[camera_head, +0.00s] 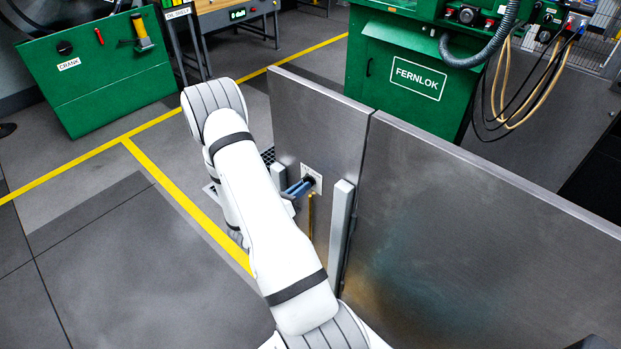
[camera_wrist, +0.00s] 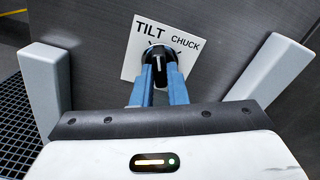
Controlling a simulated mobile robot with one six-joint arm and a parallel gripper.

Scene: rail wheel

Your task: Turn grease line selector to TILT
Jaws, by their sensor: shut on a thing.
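The grease line selector is a black knob (camera_wrist: 158,57) with a white pointer line, on a white plate (camera_wrist: 137,63) reading TILT at upper left and CHUCK at upper right. My gripper (camera_wrist: 158,74) has its blue fingers shut on the knob, one on each side. The pointer line runs nearly straight up in the wrist view, close to the TILT side; its exact alignment with the mark is hard to tell. In the head view the plate (camera_head: 317,174) sits on a grey metal panel, with my gripper (camera_head: 304,184) reaching it from the left.
Two light grey posts flank the selector, a left one (camera_wrist: 45,88) and a right one (camera_wrist: 270,70). A yellow rod (camera_head: 310,215) stands below the plate. The large metal panel (camera_head: 470,240) extends right. A green FERNLOK cabinet (camera_head: 405,75) stands behind it. Open floor lies left.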

